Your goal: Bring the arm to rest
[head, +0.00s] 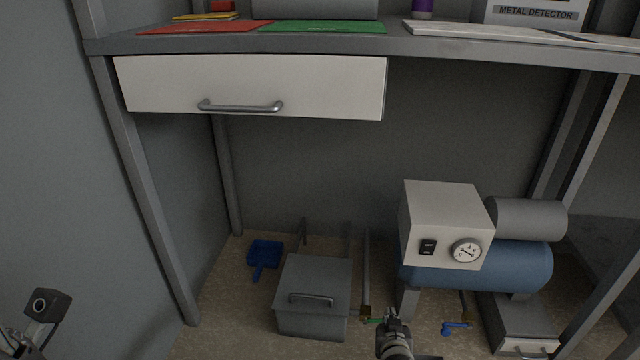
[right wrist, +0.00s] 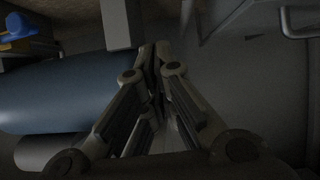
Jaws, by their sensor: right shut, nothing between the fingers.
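My right gripper (head: 390,318) shows at the bottom of the head view, in front of the floor between the grey box and the compressor. Its fingers are together and empty in the right wrist view (right wrist: 155,58). In the head view, part of my left arm shows at the lower left edge; the left gripper's fingers cannot be made out there.
A steel bench (head: 450,45) with a closed white drawer (head: 250,80) stands above. Below are a lidded grey box (head: 315,285), a blue dustpan (head: 265,252), a blue compressor (head: 520,265) with a white control box (head: 435,215), and a blue-handled valve (head: 455,327).

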